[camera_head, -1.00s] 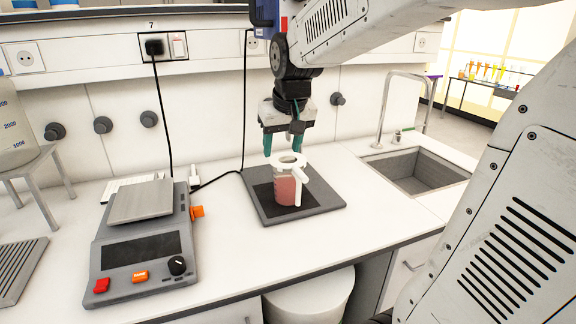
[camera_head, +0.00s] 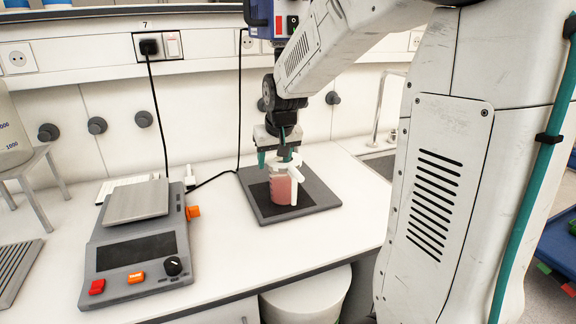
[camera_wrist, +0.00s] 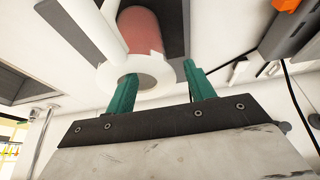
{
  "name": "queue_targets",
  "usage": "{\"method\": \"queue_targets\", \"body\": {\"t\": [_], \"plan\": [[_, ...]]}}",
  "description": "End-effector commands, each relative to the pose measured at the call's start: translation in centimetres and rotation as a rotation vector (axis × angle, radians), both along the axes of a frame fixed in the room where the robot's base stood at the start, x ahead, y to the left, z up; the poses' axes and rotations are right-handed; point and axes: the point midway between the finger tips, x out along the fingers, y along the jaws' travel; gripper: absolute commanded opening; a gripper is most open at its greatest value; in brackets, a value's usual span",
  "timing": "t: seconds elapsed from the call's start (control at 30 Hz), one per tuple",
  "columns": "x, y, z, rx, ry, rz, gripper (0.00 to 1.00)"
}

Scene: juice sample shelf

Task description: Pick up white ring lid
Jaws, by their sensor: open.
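The white ring lid (camera_head: 274,166) sits on top of a clear jar (camera_head: 282,188) of red juice with a white handle at its right. The ring lid also shows in the wrist view (camera_wrist: 153,66). My gripper (camera_head: 275,156) points down at the lid with its two teal fingers apart and nothing between them. In the wrist view the gripper (camera_wrist: 162,76) has its left finger overlapping the ring's opening, while its right finger is off to the right of the ring. I cannot tell whether a finger touches the lid or reaches into the hole.
The jar stands on a grey plate (camera_head: 318,192) with a dark centre. A sink (camera_head: 380,165) lies to the right, partly hidden by my arm. The counter in front is clear.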

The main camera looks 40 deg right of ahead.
Motion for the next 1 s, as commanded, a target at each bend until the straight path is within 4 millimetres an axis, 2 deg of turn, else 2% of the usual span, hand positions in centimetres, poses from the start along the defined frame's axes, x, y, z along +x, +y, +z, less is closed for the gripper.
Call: {"method": "queue_targets", "body": {"t": [0.1,0.2,0.3,0.73,0.9,1.0], "plan": [[0.0,0.0,0.0,0.0,0.0,0.0,0.51],[0.0,0.0,0.0,0.0,0.0,0.0,0.23],[0.0,0.0,0.0,0.0,0.001,0.0,0.0],[-0.1,0.0,0.1,0.001,0.002,0.0,0.0],[-0.1,0.0,1.2,0.0,0.001,0.0,0.0],[-1.2,0.3,1.3,0.0,0.001,0.0,0.0]]}}
